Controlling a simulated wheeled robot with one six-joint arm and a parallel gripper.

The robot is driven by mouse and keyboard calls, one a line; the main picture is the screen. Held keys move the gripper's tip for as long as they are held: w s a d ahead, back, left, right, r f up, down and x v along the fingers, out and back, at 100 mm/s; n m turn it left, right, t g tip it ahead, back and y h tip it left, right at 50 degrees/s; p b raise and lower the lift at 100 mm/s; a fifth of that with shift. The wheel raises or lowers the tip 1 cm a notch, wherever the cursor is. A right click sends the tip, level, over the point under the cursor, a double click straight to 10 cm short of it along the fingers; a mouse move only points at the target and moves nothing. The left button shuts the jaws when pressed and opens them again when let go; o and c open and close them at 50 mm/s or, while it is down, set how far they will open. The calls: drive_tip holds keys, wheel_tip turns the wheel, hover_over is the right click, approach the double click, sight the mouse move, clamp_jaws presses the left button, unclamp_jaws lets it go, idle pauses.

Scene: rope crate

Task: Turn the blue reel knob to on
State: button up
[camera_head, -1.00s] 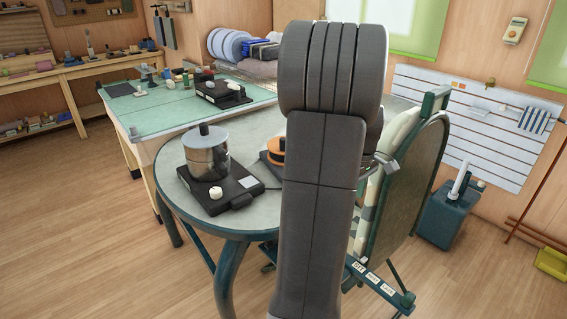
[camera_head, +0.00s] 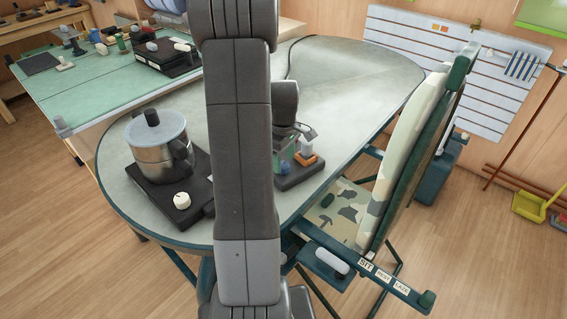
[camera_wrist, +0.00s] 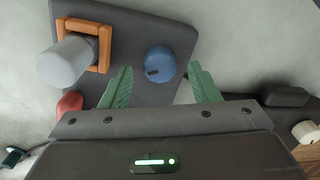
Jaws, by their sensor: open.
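The blue knob (camera_wrist: 160,60) sits on a dark grey base (camera_wrist: 135,25) in the wrist view, with a short dark mark towards its lower left edge. It also shows in the head view (camera_head: 285,167), low beside my arm. My gripper (camera_wrist: 161,67) is open, its two green fingers on either side of the knob with gaps to it; I cannot tell its exact height above it. On the same base stand an orange square frame (camera_wrist: 104,45) and a pale grey cylinder (camera_wrist: 65,62). A red part (camera_wrist: 68,104) is partly hidden by my gripper.
A steel pot (camera_head: 160,148) stands on a black burner (camera_head: 190,190) with a cream knob (camera_head: 181,201), left on the grey table (camera_head: 340,75). A camouflage-cushioned chair (camera_head: 395,170) stands close on the right. The table's back right is clear.

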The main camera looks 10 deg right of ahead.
drive_tip(key=shift+f, duration=0.9)
drive_tip(key=shift+c, duration=0.3)
drive_tip(key=c, duration=0.9)
drive_tip(key=shift+c, duration=0.2)
drive_tip(key=shift+m, duration=0.3)
drive_tip(key=m, duration=1.1)
drive_tip(key=shift+m, duration=0.3)
